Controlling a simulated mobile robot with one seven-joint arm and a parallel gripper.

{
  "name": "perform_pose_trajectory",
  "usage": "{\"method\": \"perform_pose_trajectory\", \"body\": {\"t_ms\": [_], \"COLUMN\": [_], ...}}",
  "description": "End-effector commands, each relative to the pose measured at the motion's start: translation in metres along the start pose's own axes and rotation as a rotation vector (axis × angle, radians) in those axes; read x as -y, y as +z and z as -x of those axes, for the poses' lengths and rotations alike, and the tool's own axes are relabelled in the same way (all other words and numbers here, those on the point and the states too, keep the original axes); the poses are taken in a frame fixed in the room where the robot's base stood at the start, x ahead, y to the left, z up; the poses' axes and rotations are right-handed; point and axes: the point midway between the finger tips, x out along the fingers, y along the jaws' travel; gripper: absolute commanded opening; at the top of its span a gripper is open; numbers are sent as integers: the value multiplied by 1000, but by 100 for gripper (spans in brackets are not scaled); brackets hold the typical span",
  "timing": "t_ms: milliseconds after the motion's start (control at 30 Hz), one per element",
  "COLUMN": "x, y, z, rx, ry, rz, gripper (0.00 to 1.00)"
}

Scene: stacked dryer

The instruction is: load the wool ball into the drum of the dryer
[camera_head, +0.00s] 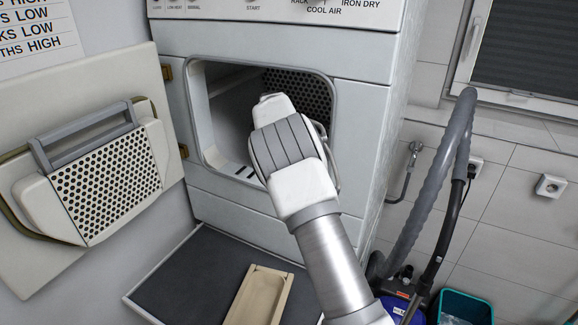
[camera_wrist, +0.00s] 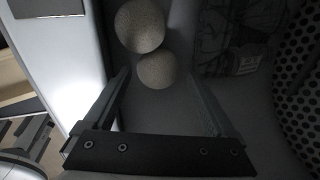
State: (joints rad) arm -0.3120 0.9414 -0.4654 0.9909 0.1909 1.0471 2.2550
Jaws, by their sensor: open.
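Two grey-brown speckled wool balls show in the wrist view, one at the top (camera_wrist: 140,25) and one just below it (camera_wrist: 157,71). They touch or nearly touch, and lie on a grey surface inside the drum. My gripper (camera_wrist: 158,80) is open, its two dark fingers spread wide. The lower ball is in front of the gap between the fingertips, and neither finger is seen to press on it. The dryer (camera_head: 265,210) has its drum opening (camera_head: 225,115) uncovered. My wrist reaches into it and hides the gripper and balls in the head view.
The dryer door (camera_head: 105,180) with its perforated panel stands swung open at the left. A dark patterned item (camera_wrist: 235,45) lies beside the balls. The perforated drum back (camera_wrist: 300,70) is at the right. A dark tray (camera_head: 195,275) is below the dryer; a vacuum hose (camera_head: 425,190) stands right.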

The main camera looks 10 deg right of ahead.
Motion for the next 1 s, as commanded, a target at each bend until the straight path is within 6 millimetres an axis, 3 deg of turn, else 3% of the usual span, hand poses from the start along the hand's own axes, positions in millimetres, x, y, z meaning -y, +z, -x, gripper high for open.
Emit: {"method": "perform_pose_trajectory", "body": {"t_ms": [167,367,800,1000], "x": [1,-3,-87,-109], "y": [1,1,2,1], "z": [15,54,76,84], "rx": [4,4,3,0], "ry": [-3,-2,1,-1], "rz": [0,0,3,2], "gripper": [90,90,90,90]}}
